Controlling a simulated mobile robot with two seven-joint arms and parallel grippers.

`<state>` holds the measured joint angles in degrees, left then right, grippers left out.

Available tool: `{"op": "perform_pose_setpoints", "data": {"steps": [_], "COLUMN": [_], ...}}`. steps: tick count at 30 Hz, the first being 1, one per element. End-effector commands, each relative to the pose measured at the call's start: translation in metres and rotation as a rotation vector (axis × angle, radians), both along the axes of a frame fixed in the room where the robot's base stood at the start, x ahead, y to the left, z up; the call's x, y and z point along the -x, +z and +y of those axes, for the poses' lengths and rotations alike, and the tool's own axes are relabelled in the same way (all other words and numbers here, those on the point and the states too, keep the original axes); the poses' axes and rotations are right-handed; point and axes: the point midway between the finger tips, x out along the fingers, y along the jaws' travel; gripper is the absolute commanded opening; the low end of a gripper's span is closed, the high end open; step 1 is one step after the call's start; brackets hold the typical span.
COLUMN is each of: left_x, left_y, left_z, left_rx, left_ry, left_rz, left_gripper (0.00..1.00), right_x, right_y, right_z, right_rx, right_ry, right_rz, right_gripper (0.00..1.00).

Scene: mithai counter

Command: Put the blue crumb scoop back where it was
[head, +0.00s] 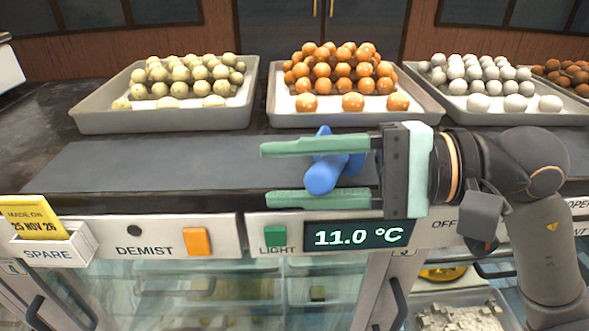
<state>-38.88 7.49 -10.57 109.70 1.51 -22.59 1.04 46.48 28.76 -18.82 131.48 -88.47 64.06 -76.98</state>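The blue crumb scoop (321,178) shows between the two green fingers of my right gripper (315,172). It appears to lie on the dark counter strip behind the front panel. My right gripper comes in from the right with its fingers wide apart, one toward the trays and one toward the front panel. The far finger hides part of the scoop, and a bit of blue shows beyond it. I see a gap between the scoop and the near finger. I cannot tell whether the far finger touches it. My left gripper is not in view.
Trays of pale green (160,119), orange (282,112), white (455,107) and brown sweets line the back. The front panel carries an orange DEMIST button (198,241), a green LIGHT button (275,236) and an 11.0 °C display (358,235). A SPARE card holder (52,250) stands left. The strip's left part (150,167) is clear.

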Motion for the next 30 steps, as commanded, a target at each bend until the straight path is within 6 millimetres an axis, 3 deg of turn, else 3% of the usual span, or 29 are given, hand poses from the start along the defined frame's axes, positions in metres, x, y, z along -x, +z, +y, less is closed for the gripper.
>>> {"op": "perform_pose_setpoints", "data": {"steps": [3,19,30], "left_x": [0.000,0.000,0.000], "left_y": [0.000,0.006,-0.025], "left_z": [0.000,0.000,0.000], "left_rx": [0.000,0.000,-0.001], "left_ry": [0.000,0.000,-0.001], "left_rz": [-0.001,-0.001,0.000], "left_gripper": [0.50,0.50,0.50], "right_x": [0.000,0.000,0.009], "right_y": [0.000,0.005,0.008], "right_z": [0.000,-0.001,-0.074], "right_rx": [0.000,0.000,0.001], "right_ry": [0.000,-0.001,-0.007], "right_rz": [0.000,0.001,-0.002], "right_gripper": [0.61,0.61,0.61]}}
